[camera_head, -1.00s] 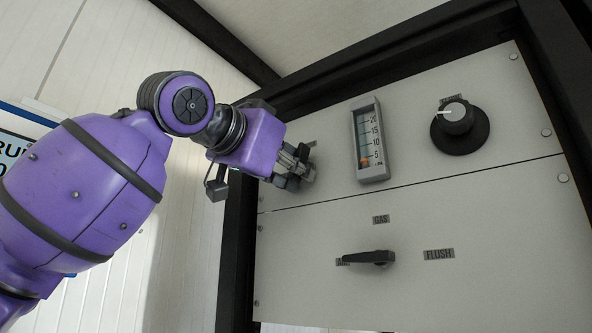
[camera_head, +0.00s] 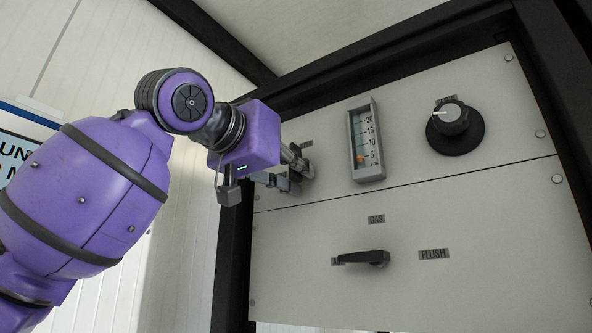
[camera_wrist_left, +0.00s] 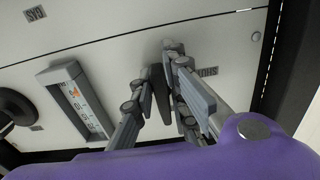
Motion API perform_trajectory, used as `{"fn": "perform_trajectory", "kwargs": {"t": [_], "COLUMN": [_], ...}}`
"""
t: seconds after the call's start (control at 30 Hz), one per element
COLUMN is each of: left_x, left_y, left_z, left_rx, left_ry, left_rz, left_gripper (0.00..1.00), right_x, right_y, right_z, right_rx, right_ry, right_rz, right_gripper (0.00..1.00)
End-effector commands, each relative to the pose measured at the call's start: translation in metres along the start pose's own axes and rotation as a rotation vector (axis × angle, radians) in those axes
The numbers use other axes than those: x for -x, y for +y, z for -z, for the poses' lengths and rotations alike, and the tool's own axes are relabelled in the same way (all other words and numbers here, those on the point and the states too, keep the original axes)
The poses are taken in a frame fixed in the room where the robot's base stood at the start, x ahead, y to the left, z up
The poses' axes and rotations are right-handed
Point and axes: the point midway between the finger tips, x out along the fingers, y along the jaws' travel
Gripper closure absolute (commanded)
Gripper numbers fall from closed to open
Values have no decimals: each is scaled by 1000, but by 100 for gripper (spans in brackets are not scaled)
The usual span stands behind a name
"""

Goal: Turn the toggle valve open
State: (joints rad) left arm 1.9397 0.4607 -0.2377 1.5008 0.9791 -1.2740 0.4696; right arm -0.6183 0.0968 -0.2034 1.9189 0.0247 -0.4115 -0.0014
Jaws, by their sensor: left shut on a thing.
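My left gripper (camera_head: 292,171) is at the upper left of the grey panel, close to its face, shut on the toggle valve. The gripper mostly hides the valve in the head view. I cannot tell the lever's exact angle. My right gripper is not in view.
A flow gauge (camera_head: 366,143) with an orange float near 5 stands right of the gripper. A black round knob (camera_head: 453,124) is farther right. A black selector handle (camera_head: 366,258) sits below, near GAS and FLUSH labels. A black frame (camera_head: 233,240) borders the panel.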

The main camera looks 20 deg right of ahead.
Motion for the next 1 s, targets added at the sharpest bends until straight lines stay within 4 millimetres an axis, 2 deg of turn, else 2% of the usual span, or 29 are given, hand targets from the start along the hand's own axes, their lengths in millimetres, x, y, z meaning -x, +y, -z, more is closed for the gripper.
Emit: {"fn": "perform_trajectory", "kwargs": {"t": [0.2,0.23,0.33,0.6,0.73,0.87,1.0], "left_x": [1,1,1,1,8,28,59], "left_y": [0,0,0,0,-1,0,-1], "left_z": [2,2,2,1,2,2,2], "left_rx": [-1,-1,-1,-1,0,-3,-3], "left_ry": [5,5,5,2,3,5,6], "left_rz": [0,0,0,0,1,1,2], "left_gripper": [100,82,71,71,71,71,71], "right_x": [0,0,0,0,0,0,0], "right_y": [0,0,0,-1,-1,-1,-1], "right_z": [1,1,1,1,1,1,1], "right_rx": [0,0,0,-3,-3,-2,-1], "right_ry": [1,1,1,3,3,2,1], "right_rz": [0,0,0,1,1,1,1], "right_gripper": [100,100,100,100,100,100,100]}}
